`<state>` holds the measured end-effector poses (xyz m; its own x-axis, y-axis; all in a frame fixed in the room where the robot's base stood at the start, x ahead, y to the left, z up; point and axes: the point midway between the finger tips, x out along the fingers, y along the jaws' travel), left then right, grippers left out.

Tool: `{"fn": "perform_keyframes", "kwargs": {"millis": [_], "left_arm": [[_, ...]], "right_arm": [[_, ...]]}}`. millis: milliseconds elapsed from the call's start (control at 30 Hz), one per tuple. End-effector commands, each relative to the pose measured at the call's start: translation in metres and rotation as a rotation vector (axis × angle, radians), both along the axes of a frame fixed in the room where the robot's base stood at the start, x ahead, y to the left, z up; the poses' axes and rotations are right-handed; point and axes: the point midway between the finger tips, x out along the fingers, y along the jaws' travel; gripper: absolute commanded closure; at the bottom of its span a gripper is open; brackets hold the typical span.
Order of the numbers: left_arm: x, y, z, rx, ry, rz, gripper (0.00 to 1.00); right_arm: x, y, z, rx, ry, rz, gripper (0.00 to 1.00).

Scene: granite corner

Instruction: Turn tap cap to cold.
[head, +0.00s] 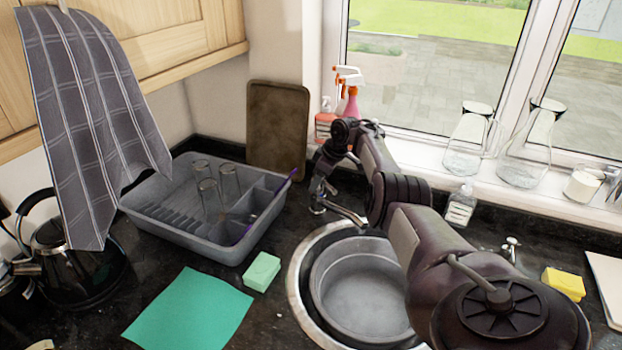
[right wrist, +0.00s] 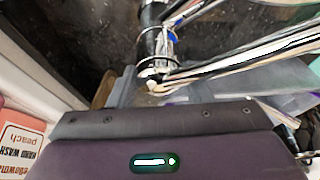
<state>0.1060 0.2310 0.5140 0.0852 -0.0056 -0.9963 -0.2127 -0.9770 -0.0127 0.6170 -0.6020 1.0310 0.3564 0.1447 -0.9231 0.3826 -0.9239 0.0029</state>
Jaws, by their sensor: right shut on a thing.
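The chrome tap (head: 344,213) stands behind the round sink, its spout reaching over the rim. My right gripper (head: 325,168) is at the top of the tap and shut on the tap cap; the cap itself is mostly hidden by the gripper in the head view. In the right wrist view, shiny chrome tap parts (right wrist: 205,70) show beyond my purple gripper body, with a small blue mark near the top. How far the cap is turned cannot be told. My left gripper is not in view.
A grey basin (head: 345,310) sits in the sink. A dish rack (head: 160,215) with glasses is to the left, a brown board (head: 278,130) behind it. Spray bottles (head: 350,100) stand near my right gripper by the window. A soap bottle (head: 460,205) is right of the arm.

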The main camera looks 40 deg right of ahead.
Motion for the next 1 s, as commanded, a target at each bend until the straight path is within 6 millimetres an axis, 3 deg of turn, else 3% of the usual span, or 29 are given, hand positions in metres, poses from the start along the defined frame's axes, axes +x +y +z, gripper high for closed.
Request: {"fn": "perform_keyframes", "kwargs": {"millis": [267,300,433,1000], "left_arm": [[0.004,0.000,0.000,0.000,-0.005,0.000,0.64],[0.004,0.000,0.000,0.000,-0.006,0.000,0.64],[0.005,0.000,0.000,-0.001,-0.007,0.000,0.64],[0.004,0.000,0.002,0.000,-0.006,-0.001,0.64]], "right_arm": [[-0.005,0.001,-0.007,0.002,0.019,0.010,0.96],[-0.005,0.001,-0.007,0.002,0.019,0.010,0.51],[-0.004,0.001,-0.006,0.001,0.017,0.007,0.34],[-0.004,-0.001,0.005,0.000,0.005,0.003,0.34]]}}
